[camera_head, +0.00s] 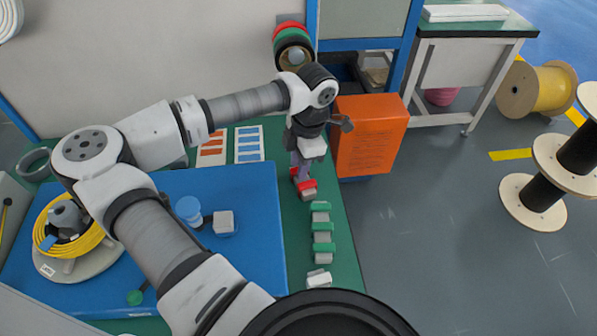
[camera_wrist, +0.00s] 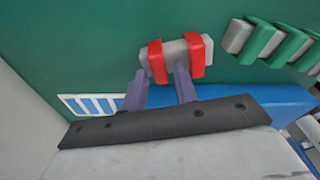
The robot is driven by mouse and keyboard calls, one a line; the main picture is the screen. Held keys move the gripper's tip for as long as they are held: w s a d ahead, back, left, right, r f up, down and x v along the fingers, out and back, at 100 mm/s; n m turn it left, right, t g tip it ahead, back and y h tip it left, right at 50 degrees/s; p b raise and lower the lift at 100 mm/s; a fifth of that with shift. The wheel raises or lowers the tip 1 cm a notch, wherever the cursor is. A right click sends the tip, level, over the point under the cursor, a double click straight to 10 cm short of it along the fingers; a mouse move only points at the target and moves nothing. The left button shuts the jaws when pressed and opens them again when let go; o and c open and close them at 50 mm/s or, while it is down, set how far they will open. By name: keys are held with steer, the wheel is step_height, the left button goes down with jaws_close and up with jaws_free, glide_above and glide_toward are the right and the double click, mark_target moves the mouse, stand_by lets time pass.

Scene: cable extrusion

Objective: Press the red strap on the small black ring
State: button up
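A grey block with two red straps (camera_wrist: 199,57) lies on the green table top at the top middle of the wrist view. In the head view the red strap (camera_head: 306,184) shows near the table's right side. My gripper (camera_wrist: 161,72) has its two purple fingers apart, with the tips at the near edge of the block. One tip is beside the left strap and the other lies between the straps; contact cannot be told. In the head view my gripper (camera_head: 299,170) points down at the strap. A small dark grey ring (camera_head: 19,168) lies at the table's left; I see no other clear small black ring.
Green-strapped blocks (camera_head: 321,228) stand in a row nearer me. A blue mat (camera_head: 255,260) carries a yellow cable coil (camera_head: 45,236) and a blue-capped part (camera_head: 188,209). An orange box (camera_head: 370,135) stands beyond the table's right edge. Red, green and black rings (camera_head: 291,33) hang behind.

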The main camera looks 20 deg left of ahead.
steer(key=c, duration=0.6)
steer(key=shift+r, duration=0.1)
step_height(320, 180, up, 8)
steer(key=p, duration=0.3)
steer(key=shift+p, duration=0.3)
stand_by(0.4)
